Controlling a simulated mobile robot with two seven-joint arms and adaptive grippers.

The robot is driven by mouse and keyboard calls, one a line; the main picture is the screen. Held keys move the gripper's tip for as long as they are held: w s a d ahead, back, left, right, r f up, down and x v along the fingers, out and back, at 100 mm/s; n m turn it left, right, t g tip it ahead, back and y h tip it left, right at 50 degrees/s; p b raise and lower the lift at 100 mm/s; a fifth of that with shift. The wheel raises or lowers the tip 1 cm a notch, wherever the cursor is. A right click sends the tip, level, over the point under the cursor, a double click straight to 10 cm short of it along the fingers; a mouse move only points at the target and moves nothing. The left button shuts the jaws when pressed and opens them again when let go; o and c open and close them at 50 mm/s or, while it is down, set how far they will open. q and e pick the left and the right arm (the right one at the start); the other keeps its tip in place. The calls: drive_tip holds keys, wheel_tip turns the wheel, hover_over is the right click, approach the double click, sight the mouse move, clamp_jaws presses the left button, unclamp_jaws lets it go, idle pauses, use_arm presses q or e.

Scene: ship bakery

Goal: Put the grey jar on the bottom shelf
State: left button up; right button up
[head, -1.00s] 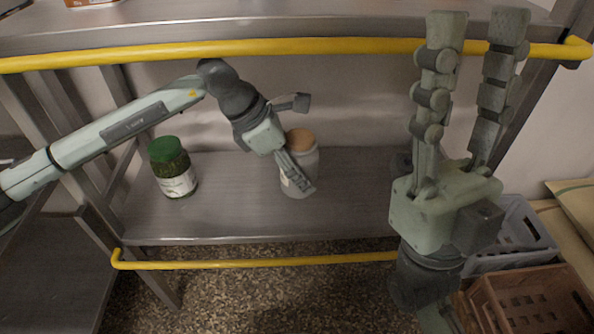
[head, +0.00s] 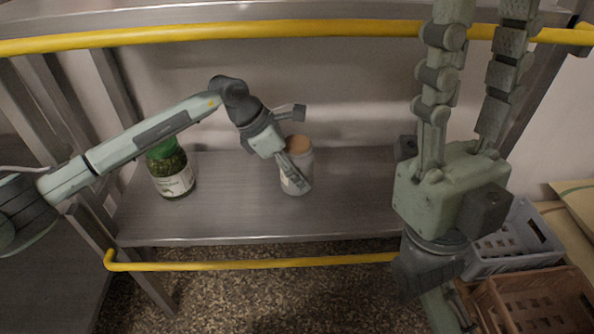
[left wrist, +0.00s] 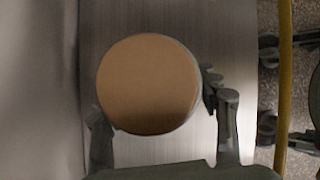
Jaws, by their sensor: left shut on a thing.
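The grey jar (head: 302,177) has a light brown lid and a pale label. It is upright over the lower shelf (head: 240,220), well behind the front edge; I cannot tell whether its base touches the shelf. My left gripper (head: 294,175) is shut on the jar, reaching down from the upper left. In the left wrist view the round lid (left wrist: 148,84) lies between the two fingers (left wrist: 160,125) and hides the jar's body. My right gripper (head: 480,15) stands empty at the right, fingers up and apart, with its tips cut off by the frame.
A green jar (head: 173,178) with a label stands on the same shelf to the left, partly behind my left arm. Yellow rails run along the upper (head: 300,35) and lower (head: 250,264) fronts. Crates (head: 530,300) stand at lower right. The shelf right of the grey jar is clear.

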sight(298, 148)
use_arm(q)
drive_tip(key=o, duration=1.8)
drive_tip(key=shift+c, duration=0.2)
drive_tip(key=p+v, duration=0.1)
drive_tip(key=v, duration=0.6)
drive_tip(key=shift+r+p, duration=0.3)
drive_tip(key=shift+p, duration=0.05)
drive_tip(key=shift+a, duration=0.1)
